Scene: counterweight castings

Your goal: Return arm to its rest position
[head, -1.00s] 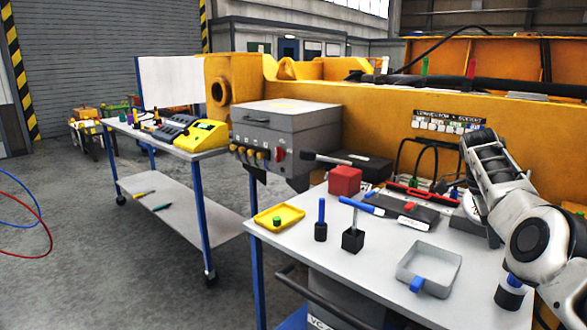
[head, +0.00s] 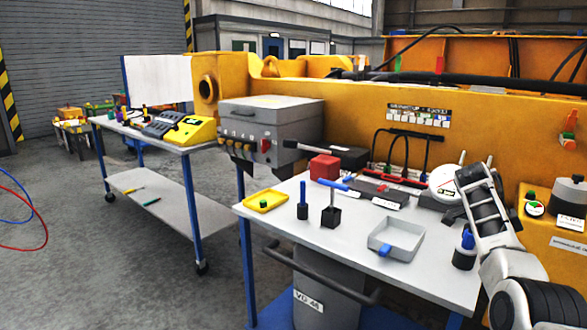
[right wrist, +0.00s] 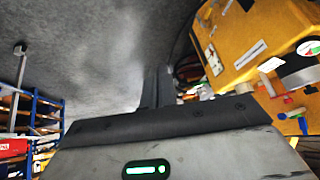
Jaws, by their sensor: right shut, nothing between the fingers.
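My right arm is at the right edge of the head view, in front of the right end of the grey-topped workbench (head: 430,275). Beyond the fingers is grey concrete floor (right wrist: 100,50). My left arm and gripper are not in view.
The bench holds a yellow tray (head: 285,192), a red block (head: 324,168), a grey open tray (head: 415,240) and a black holder with a blue item (head: 465,255). A yellow machine (head: 350,110) stands behind. A second table (head: 185,205) stands left, with open floor before it.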

